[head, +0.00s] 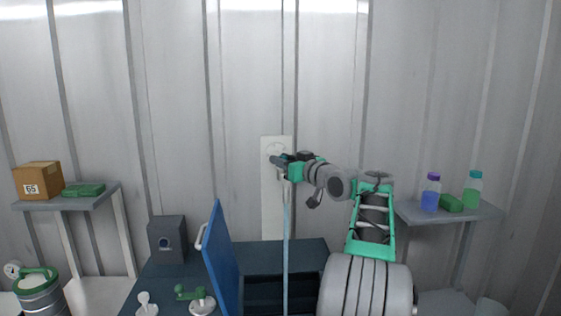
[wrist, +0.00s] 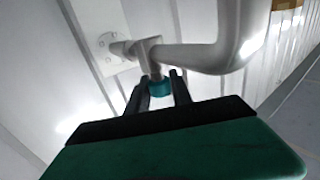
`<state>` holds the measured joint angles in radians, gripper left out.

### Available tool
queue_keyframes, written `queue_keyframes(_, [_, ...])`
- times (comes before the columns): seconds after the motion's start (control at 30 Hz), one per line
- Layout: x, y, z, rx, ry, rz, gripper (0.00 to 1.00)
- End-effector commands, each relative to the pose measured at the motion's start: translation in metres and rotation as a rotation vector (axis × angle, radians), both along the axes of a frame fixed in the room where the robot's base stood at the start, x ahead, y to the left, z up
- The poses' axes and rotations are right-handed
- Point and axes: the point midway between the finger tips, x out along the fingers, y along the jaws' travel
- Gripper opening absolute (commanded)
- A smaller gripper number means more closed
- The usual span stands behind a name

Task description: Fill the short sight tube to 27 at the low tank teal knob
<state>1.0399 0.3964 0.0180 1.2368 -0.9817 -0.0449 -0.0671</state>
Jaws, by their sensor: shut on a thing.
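In the wrist view a teal knob (wrist: 160,87) sits under a white bent pipe (wrist: 205,55) fixed to the wall by a round flange. My gripper (wrist: 159,80) has its two dark fingers on either side of the knob, shut on it. In the head view my gripper (head: 279,160) is at a white wall plate (head: 270,200), and it hides the knob. A thin pale blue vertical line (head: 286,235) runs down from below it past the cabinet; I cannot tell if it is liquid or a tube. I cannot make out a sight tube or any scale marks.
A dark cabinet (head: 285,257) with a blue open door (head: 222,262) stands below. A green valve handle (head: 190,293) is left of the door. Side shelves hold a cardboard box (head: 38,181) at left and bottles (head: 431,194) at right.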

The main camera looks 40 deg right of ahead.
Motion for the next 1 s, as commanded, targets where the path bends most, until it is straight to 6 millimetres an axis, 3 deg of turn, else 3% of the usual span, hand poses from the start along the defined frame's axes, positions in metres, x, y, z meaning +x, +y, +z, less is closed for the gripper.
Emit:
queue_keyframes(0.03, [0.0002, 0.0105, 0.0007, 0.0, 0.001, 0.003, 0.0])
queue_keyframes(0.47, [0.0017, 0.0043, -0.0051, -0.002, -0.003, -0.09, 0.0])
queue_keyframes(1.0, [0.004, 0.0069, -0.0021, 0.001, -0.004, -0.546, 0.0])
